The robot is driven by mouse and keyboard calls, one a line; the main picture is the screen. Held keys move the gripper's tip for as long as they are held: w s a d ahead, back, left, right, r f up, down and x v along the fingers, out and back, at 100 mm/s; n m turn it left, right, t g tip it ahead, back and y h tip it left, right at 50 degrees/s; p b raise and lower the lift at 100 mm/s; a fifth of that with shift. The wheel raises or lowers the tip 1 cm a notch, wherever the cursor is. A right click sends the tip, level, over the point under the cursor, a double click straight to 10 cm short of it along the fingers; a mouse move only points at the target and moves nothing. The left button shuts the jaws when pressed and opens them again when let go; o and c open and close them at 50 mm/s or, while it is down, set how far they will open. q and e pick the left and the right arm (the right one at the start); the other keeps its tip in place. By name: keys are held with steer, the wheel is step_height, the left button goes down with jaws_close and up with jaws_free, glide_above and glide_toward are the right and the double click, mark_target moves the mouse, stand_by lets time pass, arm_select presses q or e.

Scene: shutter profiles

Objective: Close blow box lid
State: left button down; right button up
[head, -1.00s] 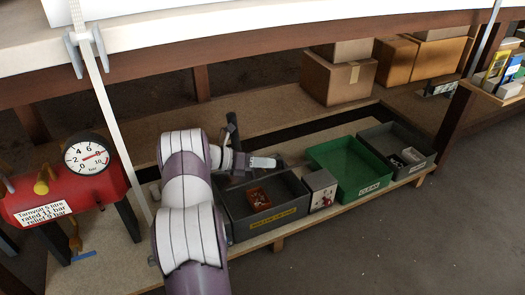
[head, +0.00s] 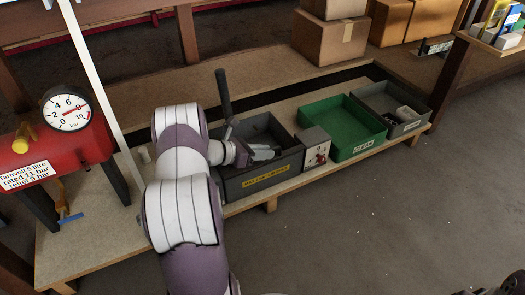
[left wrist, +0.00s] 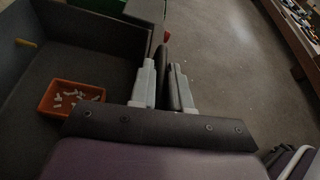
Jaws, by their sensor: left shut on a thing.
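The dark grey blow box (head: 262,182), with a yellow label on its front, stands on the low shelf. A dark, narrow upright piece (head: 224,92) rises at its left side and looks like the lid, open and seen nearly edge-on. My left gripper (head: 264,152) is low over the box, its fingers pointing right. In the left wrist view its fingers (left wrist: 165,88) are closed around a dark, thin, curved part; whether this belongs to the lid or the box is unclear. An orange tray (left wrist: 70,97) with small white pieces lies inside the box. My right gripper is not seen.
A small grey unit with a red part (head: 316,147) stands right of the box, then a green bin (head: 345,146) and a grey bin (head: 412,124). A red air tank with a gauge (head: 68,113) is at left. Cardboard boxes (head: 330,38) stand behind.

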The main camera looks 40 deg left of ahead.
arm_select(q)
steer(key=shift+s+d+f, duration=0.15)
steer(key=shift+d+f, duration=0.05)
steer(key=shift+f, duration=0.25)
steer(key=c, duration=1.5)
jaws_free()
steer(key=shift+o, duration=0.3)
steer(key=shift+f, duration=0.15)
steer(key=shift+a+r, duration=0.1)
steer(key=shift+r, duration=0.15)
steer(key=shift+a+r+p, duration=0.1)
steer(key=shift+r+p, duration=0.1)
steer(key=shift+p, duration=0.1)
steer(key=p+v, duration=0.6)
steer(key=v, duration=0.5)
steer(key=shift+s+r+p, duration=0.15)
steer(key=shift+r+p, duration=0.05)
steer(key=shift+p, duration=0.2)
steer(key=shift+s+a+f, duration=0.1)
steer(key=shift+s+a, duration=0.1)
steer(key=shift+s, duration=0.2)
